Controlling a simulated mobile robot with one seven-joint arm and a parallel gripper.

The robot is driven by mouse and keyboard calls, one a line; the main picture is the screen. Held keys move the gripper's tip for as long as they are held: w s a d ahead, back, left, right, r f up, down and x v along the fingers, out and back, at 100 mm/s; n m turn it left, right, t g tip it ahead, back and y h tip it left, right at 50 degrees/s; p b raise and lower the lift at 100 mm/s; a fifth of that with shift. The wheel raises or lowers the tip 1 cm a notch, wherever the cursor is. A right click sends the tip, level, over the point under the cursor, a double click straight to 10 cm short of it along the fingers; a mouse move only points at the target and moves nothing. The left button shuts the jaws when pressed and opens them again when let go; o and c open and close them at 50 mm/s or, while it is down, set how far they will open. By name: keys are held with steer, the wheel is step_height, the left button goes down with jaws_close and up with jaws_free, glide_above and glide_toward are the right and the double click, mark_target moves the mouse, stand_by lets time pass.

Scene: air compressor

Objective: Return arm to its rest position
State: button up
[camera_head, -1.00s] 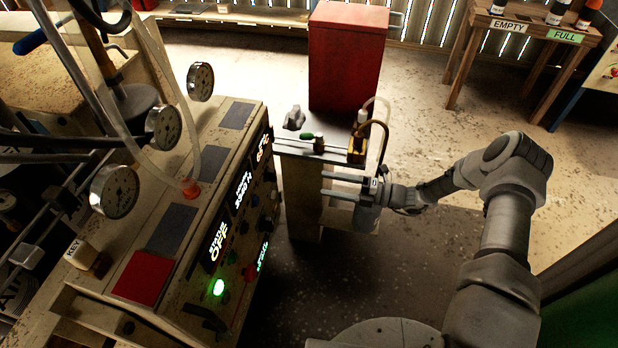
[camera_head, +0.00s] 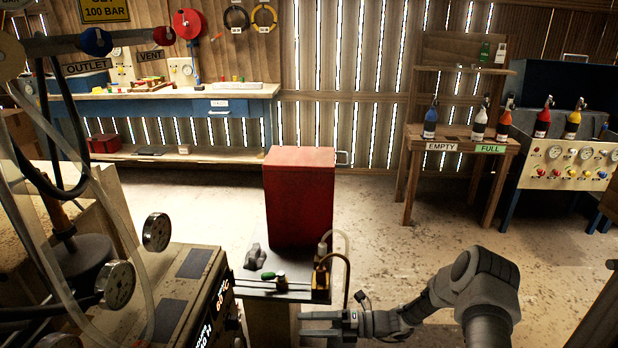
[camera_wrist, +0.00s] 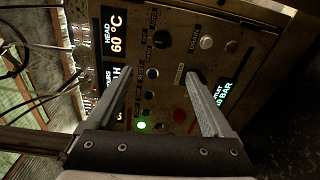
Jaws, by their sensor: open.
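My gripper (camera_head: 318,325) is at the bottom middle of the head view, its two fingers apart and pointing left, with nothing between them. It is just in front of a small bench (camera_head: 282,298). My grey arm comes in from the lower right, bent at the elbow. In the wrist view the two fingers (camera_wrist: 165,100) are spread apart, facing the compressor's control panel (camera_wrist: 160,70). That panel has several knobs, a lit green button and displays, one reading HEAD 60 °C. The gap between the fingertips and the panel is hard to judge.
The compressor (camera_head: 180,290) with gauges and hoses fills the left. A red cabinet (camera_head: 300,200) stands behind the bench. A wooden stand (camera_head: 460,140) marked EMPTY and FULL holds bottles at the back right. A workbench (camera_head: 180,100) is at the back left. The floor at right is open.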

steer(key=s+d+r+n+g+h, duration=0.15)
steer(key=s+r+n+h, duration=0.35)
steer(key=r+n, duration=0.55)
steer(key=s+d+r+n+g+h, duration=0.1)
steer(key=s+d+r+n+h, duration=0.3)
steer(key=r+n, duration=0.6)
steer(key=s+d+r+n+t+h, duration=0.4)
steer(key=s+r+n, duration=0.3)
steer(key=s+n, duration=0.1)
steer(key=s+d+r+n+t+h, duration=0.4)
steer(key=s+r+n, duration=0.3)
steer(key=s+r, duration=0.15)
step_height(320, 180, up, 15)
steer(key=p, duration=1.6)
steer(key=shift+d, duration=0.15)
steer(key=shift+g, duration=0.25)
steer(key=c, duration=0.5)
steer(key=shift+a, duration=0.2)
steer(key=shift+c, duration=0.3)
